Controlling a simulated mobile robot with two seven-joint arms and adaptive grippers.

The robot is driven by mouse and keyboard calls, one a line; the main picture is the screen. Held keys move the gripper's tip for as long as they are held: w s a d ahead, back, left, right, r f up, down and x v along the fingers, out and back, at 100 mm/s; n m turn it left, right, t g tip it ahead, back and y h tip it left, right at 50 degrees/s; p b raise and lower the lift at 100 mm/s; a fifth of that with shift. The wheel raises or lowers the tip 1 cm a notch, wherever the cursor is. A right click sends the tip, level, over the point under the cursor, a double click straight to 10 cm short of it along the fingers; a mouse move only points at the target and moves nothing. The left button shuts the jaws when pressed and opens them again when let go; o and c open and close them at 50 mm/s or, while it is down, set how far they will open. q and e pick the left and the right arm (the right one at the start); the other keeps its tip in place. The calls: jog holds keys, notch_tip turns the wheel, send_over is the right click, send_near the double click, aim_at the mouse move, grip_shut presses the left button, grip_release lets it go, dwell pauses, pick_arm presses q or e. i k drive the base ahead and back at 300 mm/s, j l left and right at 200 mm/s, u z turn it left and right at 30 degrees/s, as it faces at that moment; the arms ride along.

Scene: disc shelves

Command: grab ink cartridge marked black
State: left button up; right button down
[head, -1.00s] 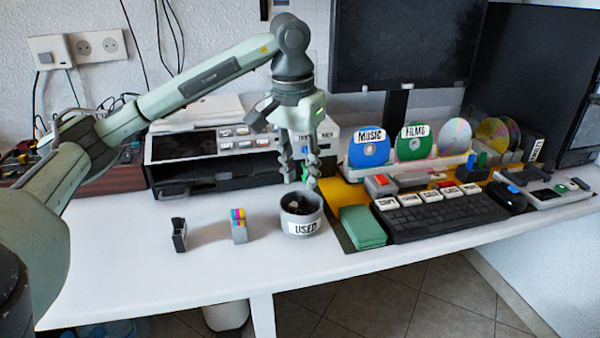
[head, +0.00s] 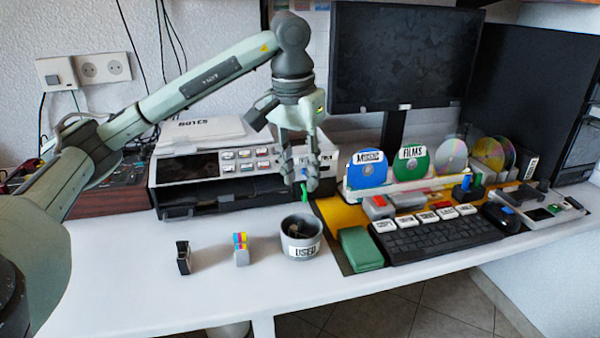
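A small black ink cartridge (head: 183,258) stands upright on the white table at the left front. A grey cartridge with a multicoloured top (head: 241,250) stands to its right. My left gripper (head: 300,186) hangs fingers-down above and slightly behind the grey pot labelled USED (head: 301,250), to the right of and higher than both cartridges. Dark items lie inside the pot. My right gripper is out of view.
A printer (head: 230,165) stands behind the gripper. A green box (head: 361,250), a keyboard (head: 435,232) and disc holders with a blue MUSIC disc (head: 368,170) and a green FILMS disc (head: 413,162) are on the right. The table's front left is clear.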

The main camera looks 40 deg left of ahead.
aim_at(185, 255)
jog(key=k, duration=1)
